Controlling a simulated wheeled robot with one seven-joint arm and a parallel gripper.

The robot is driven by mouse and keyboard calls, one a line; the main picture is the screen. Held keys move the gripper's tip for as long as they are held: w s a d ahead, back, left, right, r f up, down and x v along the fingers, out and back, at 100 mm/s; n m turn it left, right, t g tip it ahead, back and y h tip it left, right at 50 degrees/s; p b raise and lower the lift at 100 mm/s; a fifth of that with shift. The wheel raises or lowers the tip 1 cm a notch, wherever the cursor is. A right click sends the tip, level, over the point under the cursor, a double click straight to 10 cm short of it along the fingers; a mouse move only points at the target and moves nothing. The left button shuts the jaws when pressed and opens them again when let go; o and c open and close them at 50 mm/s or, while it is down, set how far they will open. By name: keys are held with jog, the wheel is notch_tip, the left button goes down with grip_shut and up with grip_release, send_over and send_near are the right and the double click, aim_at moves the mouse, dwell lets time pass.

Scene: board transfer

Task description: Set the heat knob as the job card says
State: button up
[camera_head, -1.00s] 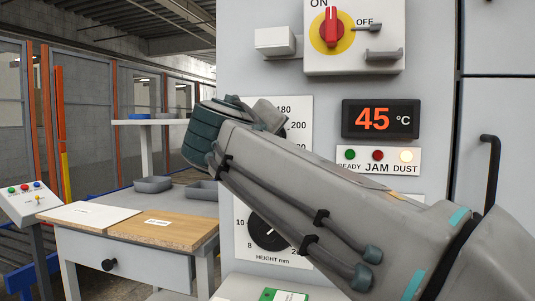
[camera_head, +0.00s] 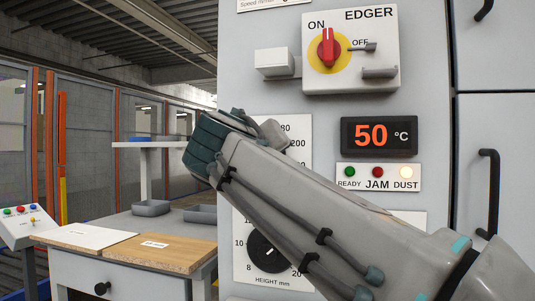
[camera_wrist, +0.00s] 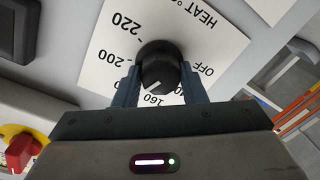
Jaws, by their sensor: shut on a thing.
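The black heat knob (camera_wrist: 157,62) sits on a white dial plate (camera_wrist: 105,55) in the wrist view. The plate reads HEAT, OFF, 160, 200 and 220. A pale mark on the knob's lower side points about toward 160; the 180 label is hidden there. My gripper (camera_wrist: 158,73) is shut on the knob, one finger on each side. In the head view the heat dial plate (camera_head: 299,140) is mostly covered by my arm, and the knob and fingers are hidden. The display (camera_head: 379,136) reads 50 °C. I cannot make out a job card.
The EDGER panel (camera_head: 388,62) has a red switch (camera_head: 328,49) with its handle up toward ON. Below the display, the DUST lamp (camera_head: 406,172) is lit. A black height knob (camera_head: 266,251) sits under my arm.

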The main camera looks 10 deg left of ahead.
jog(key=o, duration=0.8)
jog(key=shift+w+d+r, duration=0.1)
jog(key=shift+r, duration=0.15)
jog(key=shift+c, duration=0.2)
jog(key=shift+o, duration=1.1)
jog(key=shift+w+f, duration=0.1)
jog(key=shift+w, duration=0.1)
jog(key=shift+s+f, duration=0.1)
jog(key=s+a+p, duration=0.1)
jog(key=s+p, duration=0.1)
jog(key=s, duration=1.1)
jog(key=shift+s+a+r, duration=0.25)
jog(key=shift+s+r, duration=0.05)
jog(key=shift+s, duration=0.1)
